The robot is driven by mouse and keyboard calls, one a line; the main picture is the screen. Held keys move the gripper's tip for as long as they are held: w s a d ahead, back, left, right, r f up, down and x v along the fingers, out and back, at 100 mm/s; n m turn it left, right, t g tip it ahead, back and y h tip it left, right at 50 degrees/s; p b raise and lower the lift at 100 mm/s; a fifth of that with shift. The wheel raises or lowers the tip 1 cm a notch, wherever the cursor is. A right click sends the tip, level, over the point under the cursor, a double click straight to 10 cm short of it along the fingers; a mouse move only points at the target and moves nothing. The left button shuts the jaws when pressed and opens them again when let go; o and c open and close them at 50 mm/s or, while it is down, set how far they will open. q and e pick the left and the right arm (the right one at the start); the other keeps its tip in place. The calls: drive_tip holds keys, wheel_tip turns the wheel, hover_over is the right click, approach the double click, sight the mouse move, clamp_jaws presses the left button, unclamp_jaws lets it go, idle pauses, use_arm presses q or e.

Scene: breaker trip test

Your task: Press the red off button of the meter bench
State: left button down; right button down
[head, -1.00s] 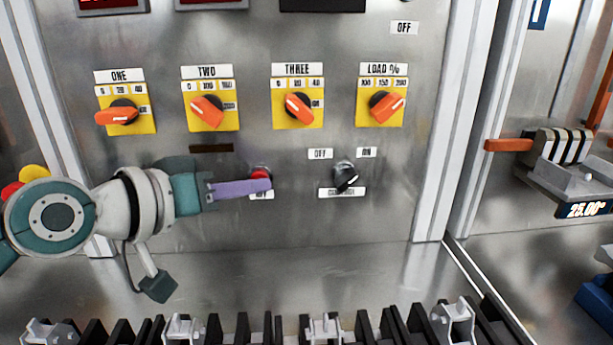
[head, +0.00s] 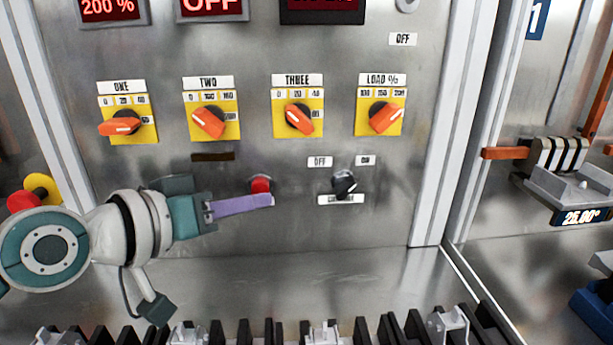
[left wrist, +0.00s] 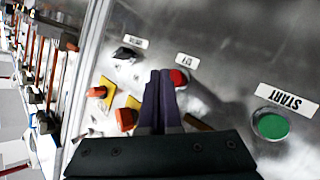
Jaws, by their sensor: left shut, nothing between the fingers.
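The red off button (head: 261,185) sits low on the steel meter bench panel (head: 300,225), with a white label below it mostly hidden by my fingers. My left gripper (head: 268,201) is shut and empty, its purple fingers just below the button in the head view. In the left wrist view the red button (left wrist: 179,77) shows right beside the fingertips (left wrist: 161,74). I cannot tell whether they touch it. A display above reads OFF (head: 212,5). My right gripper is not in view.
A green START button (left wrist: 270,124) is on the same panel. Orange knobs (head: 208,122) on yellow plates are above, and a black selector (head: 344,184) is to the right. A red and yellow knob (head: 38,188) is at left. Black slotted parts (head: 240,332) line the front.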

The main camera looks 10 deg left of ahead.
use_arm(q)
drive_tip(key=s+p, duration=0.2)
drive_tip(key=s+d+p, duration=0.1)
drive_tip(key=s, duration=0.1)
drive_tip(key=shift+s+d+p, duration=0.2)
drive_tip(key=shift+s+p, duration=0.2)
idle(0.5)
